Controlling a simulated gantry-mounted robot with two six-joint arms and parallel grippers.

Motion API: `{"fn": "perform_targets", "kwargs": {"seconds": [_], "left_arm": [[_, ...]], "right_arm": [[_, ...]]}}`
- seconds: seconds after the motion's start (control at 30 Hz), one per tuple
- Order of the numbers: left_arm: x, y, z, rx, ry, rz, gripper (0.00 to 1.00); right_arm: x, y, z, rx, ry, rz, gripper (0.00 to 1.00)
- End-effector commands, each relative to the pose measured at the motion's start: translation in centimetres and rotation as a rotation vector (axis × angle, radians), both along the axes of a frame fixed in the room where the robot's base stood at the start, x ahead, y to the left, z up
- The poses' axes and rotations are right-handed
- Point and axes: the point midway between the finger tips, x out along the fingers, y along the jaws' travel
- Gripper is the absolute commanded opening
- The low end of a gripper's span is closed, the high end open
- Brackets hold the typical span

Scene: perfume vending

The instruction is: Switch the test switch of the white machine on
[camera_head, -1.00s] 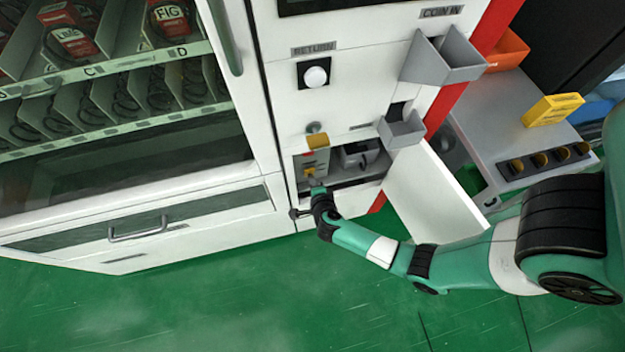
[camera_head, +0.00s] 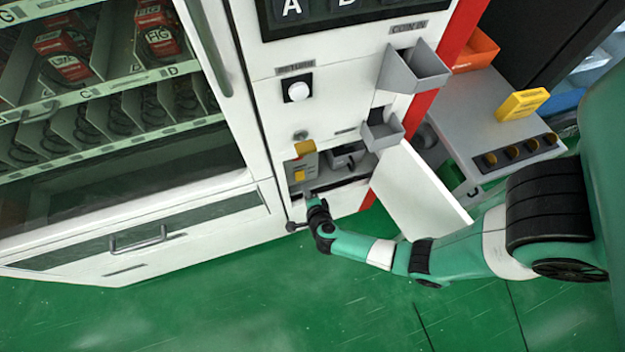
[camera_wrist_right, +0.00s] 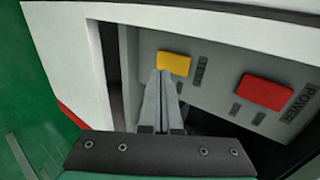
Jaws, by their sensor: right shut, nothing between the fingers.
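The white machine (camera_head: 330,55) has an open lower compartment with a grey switch panel (camera_head: 311,163). The yellow test switch (camera_head: 299,176) is on this panel. It also shows in the right wrist view (camera_wrist_right: 174,63), next to a label reading TEST. A red switch (camera_wrist_right: 264,92) labelled POWER is to its right. My right gripper (camera_head: 311,194) is at the compartment's front, just below the yellow switch. In the wrist view its shut fingers (camera_wrist_right: 161,76) reach the switch's lower left edge; contact cannot be told. My left gripper is not in view.
The white compartment door (camera_head: 425,190) hangs open on the right, beside my right arm. Coin trays (camera_head: 413,72) jut out above. A grey side table (camera_head: 475,115) holds a yellow box (camera_head: 522,104). The green floor (camera_head: 220,300) in front is clear.

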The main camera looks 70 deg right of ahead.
Motion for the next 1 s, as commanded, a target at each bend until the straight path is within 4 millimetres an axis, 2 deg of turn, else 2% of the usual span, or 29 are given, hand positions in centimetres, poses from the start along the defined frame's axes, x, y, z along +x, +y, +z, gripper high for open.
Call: {"fn": "perform_targets", "kwargs": {"seconds": [0.03, 0.3, 0.5, 0.87, 1.0], "left_arm": [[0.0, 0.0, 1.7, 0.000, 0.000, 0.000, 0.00], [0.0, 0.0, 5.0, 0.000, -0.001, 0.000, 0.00], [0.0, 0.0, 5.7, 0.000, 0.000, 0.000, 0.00], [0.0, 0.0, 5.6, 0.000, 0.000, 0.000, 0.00], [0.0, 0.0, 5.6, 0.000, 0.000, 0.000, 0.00]], "right_arm": [[-0.6, 1.0, 1.7, -0.001, 0.002, 0.007, 0.00], [-3.6, 5.0, 5.0, 0.000, 0.001, 0.006, 0.00], [-4.6, 6.4, 5.8, 0.000, 0.000, 0.002, 0.00], [-4.8, 6.5, 5.8, 0.001, -0.001, -0.001, 0.00], [-4.7, 6.5, 5.8, 0.042, -0.057, -0.042, 0.00]]}}
